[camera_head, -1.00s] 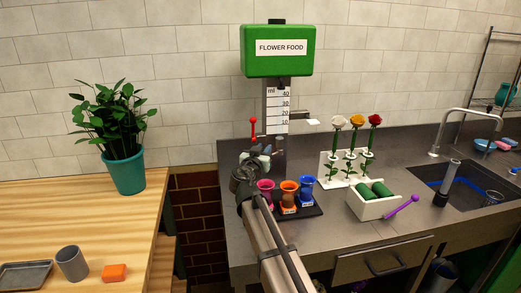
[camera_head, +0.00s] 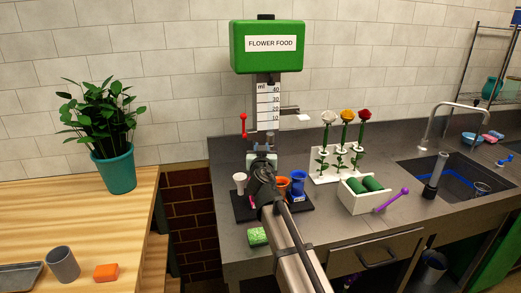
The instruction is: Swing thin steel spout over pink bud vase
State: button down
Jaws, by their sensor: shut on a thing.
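The green flower food dispenser (camera_head: 267,62) stands against the back wall with a ml scale below its tank. My gripper (camera_head: 262,158) is at the foot of the dispenser, shut on what appears to be the thin steel spout. The spout is too small and too covered by my gripper to make out clearly. On the same dark tray (camera_head: 244,213) stand a white vase (camera_head: 239,179) to the left, and an orange vase (camera_head: 282,183) and a blue vase (camera_head: 298,185) to the right.
A red lever (camera_head: 243,126) is on the dispenser's left. A white rack of roses (camera_head: 325,178) and a white box with green rolls (camera_head: 371,203) stand right of the tray. A green sponge (camera_head: 257,236) lies in front of the tray. The sink is farther right.

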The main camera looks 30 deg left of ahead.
jog(key=shift+w+d, duration=0.1)
jog(key=c, duration=1.1)
grip_release()
jog(key=v, duration=1.4)
